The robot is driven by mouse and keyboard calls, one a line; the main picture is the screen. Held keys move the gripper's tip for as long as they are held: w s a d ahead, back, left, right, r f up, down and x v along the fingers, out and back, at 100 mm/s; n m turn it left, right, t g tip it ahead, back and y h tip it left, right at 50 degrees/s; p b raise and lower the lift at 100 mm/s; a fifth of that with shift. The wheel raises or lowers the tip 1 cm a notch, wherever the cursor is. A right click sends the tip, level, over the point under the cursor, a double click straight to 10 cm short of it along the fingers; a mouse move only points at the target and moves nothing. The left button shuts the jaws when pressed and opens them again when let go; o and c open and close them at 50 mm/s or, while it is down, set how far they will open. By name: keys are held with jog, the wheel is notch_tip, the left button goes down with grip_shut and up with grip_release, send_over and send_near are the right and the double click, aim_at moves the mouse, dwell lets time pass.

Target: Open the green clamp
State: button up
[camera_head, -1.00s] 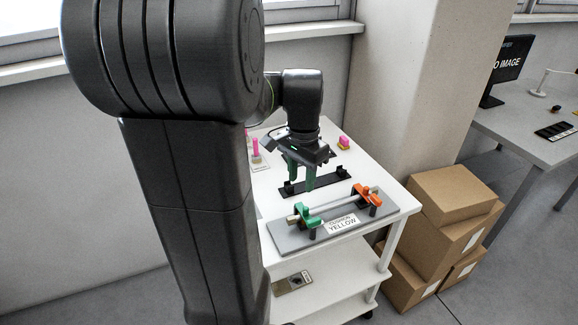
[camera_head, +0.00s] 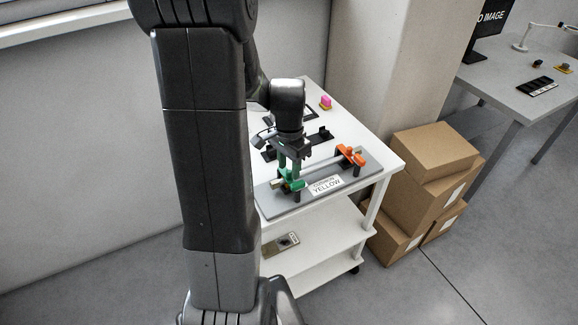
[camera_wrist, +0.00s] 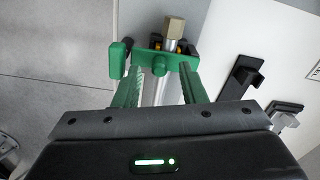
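The green clamp (camera_head: 291,184) sits at the left end of a grey plate (camera_head: 270,202) on the white cart. It also shows in the wrist view (camera_wrist: 160,60) as a green bar across a metal tube (camera_wrist: 150,92), with a green handle (camera_wrist: 117,58) at its left. My gripper (camera_head: 289,166) is right above the clamp, pointing down. In the wrist view my gripper (camera_wrist: 161,76) has its two green fingers apart, with the tube and clamp between and beyond them. I cannot tell whether the fingers touch the clamp. Nothing is gripped.
An orange clamp (camera_head: 352,156) stands at the plate's right end. A label (camera_head: 326,186) reading "YELLOW" lies on the plate's front. A black holder (camera_head: 318,135) and a pink object (camera_head: 325,102) stand farther back on the cart. Cardboard boxes (camera_head: 432,158) stand at the right.

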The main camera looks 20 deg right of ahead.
jog(key=shift+f, duration=0.45)
grip_shut()
